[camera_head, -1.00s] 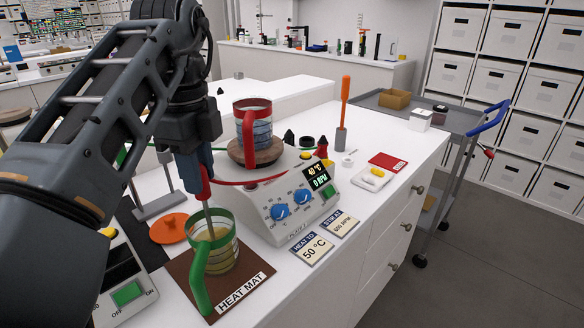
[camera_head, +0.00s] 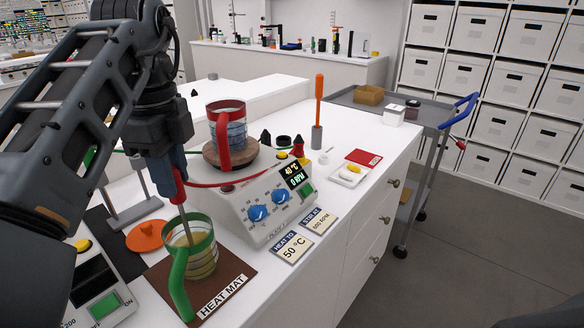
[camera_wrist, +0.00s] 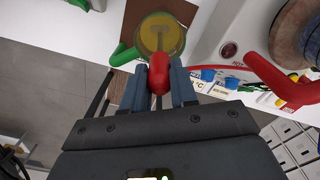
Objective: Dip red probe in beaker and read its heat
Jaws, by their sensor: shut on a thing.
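My gripper (camera_head: 172,176) is shut on the red probe (camera_head: 179,190), whose red handle also shows between the fingers in the wrist view (camera_wrist: 159,72). The probe's metal rod points down through the mouth of the green-rimmed beaker (camera_head: 204,258) and into its yellowish liquid; the tip's depth is hard to tell. This beaker has a green handle and stands on the brown heat mat (camera_head: 238,272). A red cable runs from the probe to the white stirrer hotplate (camera_head: 245,220). Its display (camera_head: 297,178) seems to read 40 °C and 0 RPM; the digits are small.
A red-rimmed beaker (camera_head: 229,130) of bluish liquid stands on the hotplate's round top. Cards (camera_head: 291,248) reading 50 °C and 600 RPM lie in front. An orange disc (camera_head: 146,236) and another device (camera_head: 98,298) are left of the mat. An orange-handled tool (camera_head: 318,100) stands behind.

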